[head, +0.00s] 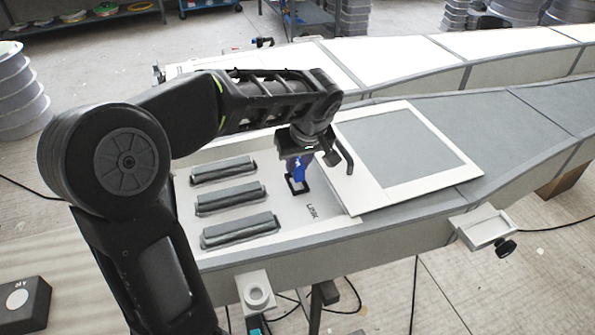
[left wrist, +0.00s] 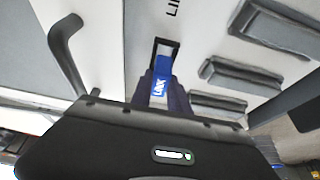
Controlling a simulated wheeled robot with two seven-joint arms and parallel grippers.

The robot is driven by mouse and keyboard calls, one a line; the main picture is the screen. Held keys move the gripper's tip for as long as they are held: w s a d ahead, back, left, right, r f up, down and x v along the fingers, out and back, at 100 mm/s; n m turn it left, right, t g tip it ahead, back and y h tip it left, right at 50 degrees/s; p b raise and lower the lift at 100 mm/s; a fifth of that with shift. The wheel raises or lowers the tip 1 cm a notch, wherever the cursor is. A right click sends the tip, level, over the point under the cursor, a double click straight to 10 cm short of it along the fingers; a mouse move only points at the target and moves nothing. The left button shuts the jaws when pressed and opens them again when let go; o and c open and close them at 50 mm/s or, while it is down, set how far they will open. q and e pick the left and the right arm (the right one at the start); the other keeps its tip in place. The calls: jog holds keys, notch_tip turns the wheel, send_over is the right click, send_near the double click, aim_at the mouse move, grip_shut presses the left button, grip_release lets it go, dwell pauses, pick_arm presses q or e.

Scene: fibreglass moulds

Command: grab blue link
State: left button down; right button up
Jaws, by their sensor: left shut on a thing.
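The blue link (head: 297,170) stands over a black-rimmed slot (head: 298,187) in the white panel, to the left of the printed word "LINK". My left gripper (head: 296,163) is above it, pointing down, and shut on it. In the left wrist view the blue link (left wrist: 160,84), with white lettering, sits between the dark fingers of my gripper (left wrist: 162,92). Its far end is at the black-rimmed slot (left wrist: 166,48); I cannot tell whether it is still seated there. My right gripper is in neither view.
Several dark grey bars (head: 228,195) lie left of the slot. A white-framed grey panel (head: 400,150) with a dark handle (head: 345,158) is close on the right. Black cables hang below.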

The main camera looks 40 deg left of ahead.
aim_at(298, 163)
pick_arm(q)
notch_tip(298, 163, up, 7)
jog(key=shift+f, duration=0.1)
dwell(0.7)
